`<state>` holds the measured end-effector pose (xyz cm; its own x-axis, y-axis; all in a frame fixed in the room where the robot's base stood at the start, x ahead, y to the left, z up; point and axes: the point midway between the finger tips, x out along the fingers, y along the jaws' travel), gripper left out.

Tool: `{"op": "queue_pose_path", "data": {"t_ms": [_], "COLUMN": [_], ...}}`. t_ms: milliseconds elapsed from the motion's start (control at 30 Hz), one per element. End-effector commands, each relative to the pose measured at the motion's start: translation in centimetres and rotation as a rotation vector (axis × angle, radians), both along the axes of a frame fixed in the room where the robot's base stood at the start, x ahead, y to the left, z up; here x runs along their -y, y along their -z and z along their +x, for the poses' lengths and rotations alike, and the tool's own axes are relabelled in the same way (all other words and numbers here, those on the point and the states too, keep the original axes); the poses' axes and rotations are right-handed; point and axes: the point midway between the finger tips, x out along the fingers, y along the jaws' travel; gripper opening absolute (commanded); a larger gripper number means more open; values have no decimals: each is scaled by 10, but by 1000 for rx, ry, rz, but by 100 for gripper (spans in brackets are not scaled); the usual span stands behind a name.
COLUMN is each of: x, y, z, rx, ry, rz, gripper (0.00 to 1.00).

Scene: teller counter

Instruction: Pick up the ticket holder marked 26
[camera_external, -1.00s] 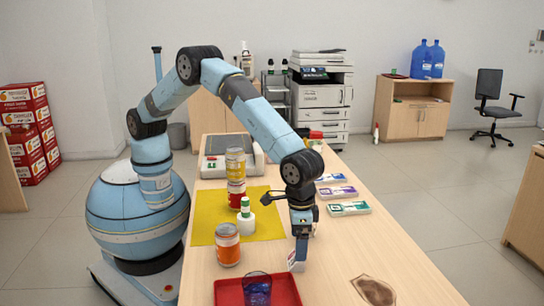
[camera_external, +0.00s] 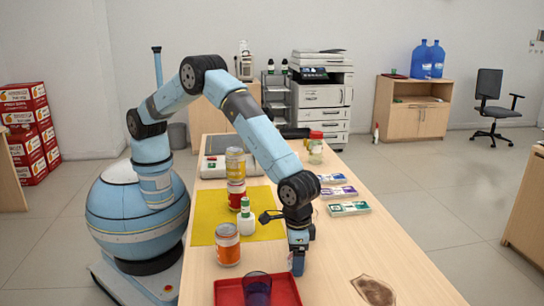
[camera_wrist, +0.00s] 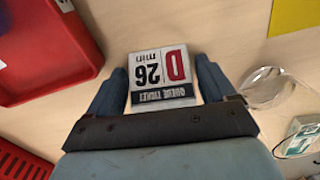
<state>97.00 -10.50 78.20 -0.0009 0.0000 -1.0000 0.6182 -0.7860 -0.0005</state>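The ticket holder marked 26 (camera_wrist: 162,77) is a small white block with a red D panel and a dark "queue ticket" band. In the wrist view it sits between my two fingers and reads upside down. My gripper (camera_wrist: 162,85) has one finger on each side of it; the fingers are apart, with a thin gap seeming to show at the right side. In the external view my gripper (camera_external: 298,262) is low over the table beside the red tray, and its fingers hide the holder.
The red tray (camera_external: 224,292) holds a dark blue cup (camera_external: 257,288). An orange-labelled jar (camera_external: 227,245) stands left of my gripper. A yellow mat (camera_external: 205,225) bears stacked cans and a white bottle (camera_external: 246,218). A clear round item (camera_wrist: 266,88) lies right of the holder. A brown patch (camera_external: 374,290) lies front right.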

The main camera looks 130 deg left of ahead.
Motion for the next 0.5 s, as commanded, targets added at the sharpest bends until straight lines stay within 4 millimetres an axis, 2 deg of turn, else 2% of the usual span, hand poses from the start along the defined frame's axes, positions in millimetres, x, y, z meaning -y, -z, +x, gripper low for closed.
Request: {"op": "queue_pose_path", "data": {"t_ms": [67, 400, 500], "x": [0, 0, 0], "y": [0, 0, 0], "z": [0, 0, 0], "rx": [0, 0, 0], "ry": [0, 0, 0], "rz": [0, 0, 0], "gripper": [76, 43, 41]}}
